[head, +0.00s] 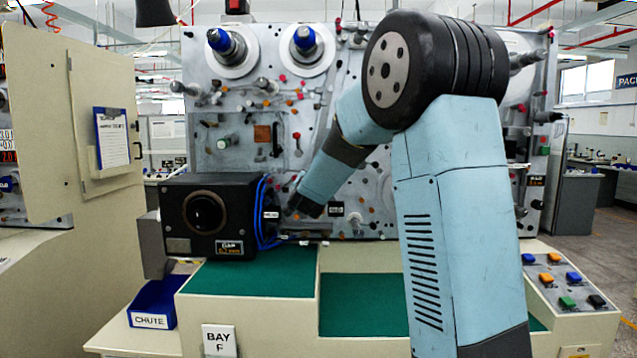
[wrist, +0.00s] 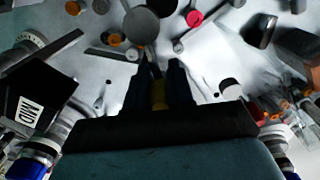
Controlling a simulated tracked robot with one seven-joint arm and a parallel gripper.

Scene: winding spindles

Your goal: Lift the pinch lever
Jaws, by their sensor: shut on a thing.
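My gripper (wrist: 158,88) is shut on a narrow yellow piece (wrist: 158,96), which I take to be the pinch lever's handle. A dark, thin part runs from between the fingertips up towards a grey disc (wrist: 141,25) in the wrist view. The fingers hide most of the lever, so its angle cannot be told. In the head view my gripper (head: 300,208) reaches the lower middle of the grey machine panel (head: 230,155), just right of the black box with blue cables. The lever cannot be made out there.
The black box (head: 210,215) with blue cables (head: 262,215) stands close left of my gripper. Spindles (head: 226,45), knobs and rollers crowd the panel. A blue chute bin (head: 152,303) sits at lower left. The green shelf tops (head: 250,275) are clear.

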